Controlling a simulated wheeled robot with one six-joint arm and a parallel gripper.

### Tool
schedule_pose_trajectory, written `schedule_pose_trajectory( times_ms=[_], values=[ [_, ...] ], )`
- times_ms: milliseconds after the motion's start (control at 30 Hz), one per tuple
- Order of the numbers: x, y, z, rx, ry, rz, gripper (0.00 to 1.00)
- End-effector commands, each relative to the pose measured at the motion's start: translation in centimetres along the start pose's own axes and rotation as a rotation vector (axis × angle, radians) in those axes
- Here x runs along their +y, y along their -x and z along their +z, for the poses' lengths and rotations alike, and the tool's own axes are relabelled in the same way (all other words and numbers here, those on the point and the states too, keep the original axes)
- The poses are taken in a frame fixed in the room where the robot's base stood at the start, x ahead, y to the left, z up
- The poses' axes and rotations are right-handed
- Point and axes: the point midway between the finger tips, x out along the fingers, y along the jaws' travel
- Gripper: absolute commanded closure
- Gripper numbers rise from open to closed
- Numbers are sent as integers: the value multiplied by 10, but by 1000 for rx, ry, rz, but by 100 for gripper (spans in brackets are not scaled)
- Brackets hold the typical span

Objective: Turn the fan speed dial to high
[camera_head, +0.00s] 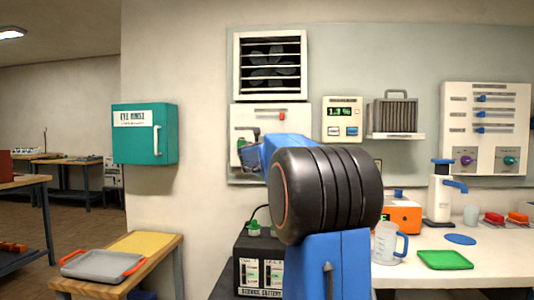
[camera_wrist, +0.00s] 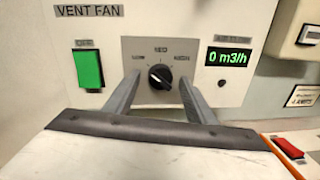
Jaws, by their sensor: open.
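The fan speed dial (camera_wrist: 159,76) is a round black knob on a pale plate, with LOW at its left, MED above and HIGH at its right. A light mark shows on the knob, but I cannot tell its exact direction. My gripper (camera_wrist: 160,82) is open, with one finger on each side of the dial; I cannot tell whether they touch it. In the head view my gripper (camera_head: 249,150) is at the vent fan panel (camera_head: 270,112), and my arm hides the dial.
A green switch (camera_wrist: 88,70) is left of the dial, under the VENT FAN label. A display (camera_wrist: 229,57) reads 0 m3/h at its right. A louvred fan vent (camera_head: 270,65) is above the panel. A teal eye rinse cabinet (camera_head: 145,134) hangs to the left.

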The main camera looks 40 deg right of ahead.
Motion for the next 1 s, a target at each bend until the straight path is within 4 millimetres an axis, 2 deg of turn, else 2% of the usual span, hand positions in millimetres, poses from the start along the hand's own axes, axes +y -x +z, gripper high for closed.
schedule_pose_trajectory(
  times_ms=[367, 400, 567, 1000],
  values=[
    [0, -6, 0, 0, 0, 0, 50],
    [0, -6, 0, 0, 0, 0, 52],
    [0, -6, 0, 0, 0, 0, 90],
    [0, -6, 0, 5, -73, -1, 90]
  ],
)
